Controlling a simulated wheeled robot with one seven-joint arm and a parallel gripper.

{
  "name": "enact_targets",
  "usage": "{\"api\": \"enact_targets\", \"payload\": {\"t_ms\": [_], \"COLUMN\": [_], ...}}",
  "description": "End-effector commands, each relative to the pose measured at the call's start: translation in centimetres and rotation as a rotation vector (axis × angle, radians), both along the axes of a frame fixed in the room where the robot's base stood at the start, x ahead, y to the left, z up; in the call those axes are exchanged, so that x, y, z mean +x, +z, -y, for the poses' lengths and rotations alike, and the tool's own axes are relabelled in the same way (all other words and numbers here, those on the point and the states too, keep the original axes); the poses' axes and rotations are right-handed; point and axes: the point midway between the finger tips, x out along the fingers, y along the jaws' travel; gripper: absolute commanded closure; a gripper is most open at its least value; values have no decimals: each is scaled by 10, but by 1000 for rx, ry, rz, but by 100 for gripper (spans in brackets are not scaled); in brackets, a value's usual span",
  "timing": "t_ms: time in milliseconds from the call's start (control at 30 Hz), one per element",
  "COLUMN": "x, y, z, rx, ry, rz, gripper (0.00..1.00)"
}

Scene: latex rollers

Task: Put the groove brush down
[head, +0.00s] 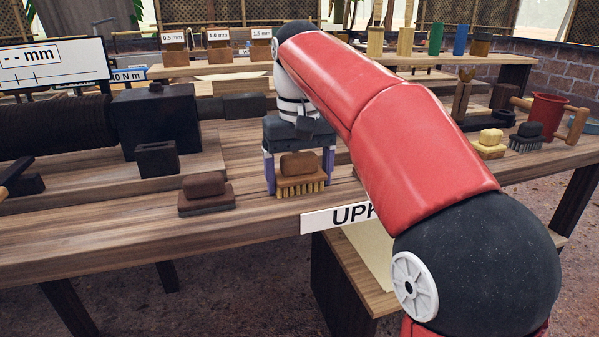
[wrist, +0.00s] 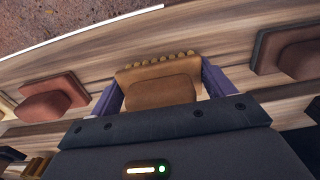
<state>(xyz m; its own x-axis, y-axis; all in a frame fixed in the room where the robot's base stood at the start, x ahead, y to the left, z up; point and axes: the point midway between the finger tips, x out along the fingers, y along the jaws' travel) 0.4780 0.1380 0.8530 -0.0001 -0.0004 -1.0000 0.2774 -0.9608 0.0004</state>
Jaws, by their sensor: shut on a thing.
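The groove brush (head: 302,164) has a brown wooden block, a rounded brown grip on top and pale yellow bristles pointing down. My gripper (head: 298,176) is shut on it, with one purple finger on each side. The brush is upright over the front part of the wooden bench (head: 110,240). I cannot tell whether the bristle tips touch the bench top. In the wrist view the brush (wrist: 162,92) sits between the two fingers of my gripper (wrist: 161,86), bristles toward the bench's front edge. Its rear side is hidden by my gripper body.
A brown block with a rounded grip (head: 205,193) lies left of the brush. A dark metal box (head: 157,159) stands behind it. A white sign (head: 335,218) hangs on the front edge.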

Motion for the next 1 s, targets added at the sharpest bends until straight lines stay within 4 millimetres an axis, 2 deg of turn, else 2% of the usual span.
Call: {"api": "enact_targets", "payload": {"t_ms": [33, 133, 167, 533, 600, 800, 1000], "x": [0, 0, 0, 0, 1, -4, -5], "y": [0, 0, 0, -4, 18, 55, 76], "z": [0, 0, 0, 0, 0, 1, 1], "rx": [0, 0, 0, 0, 1, 1, 0], "ry": [0, 0, 0, 0, 0, -1, -1], "rz": [0, 0, 0, 1, 3, 2, 1], "gripper": [15, 2, 0, 0, 0, 0, 0]}}
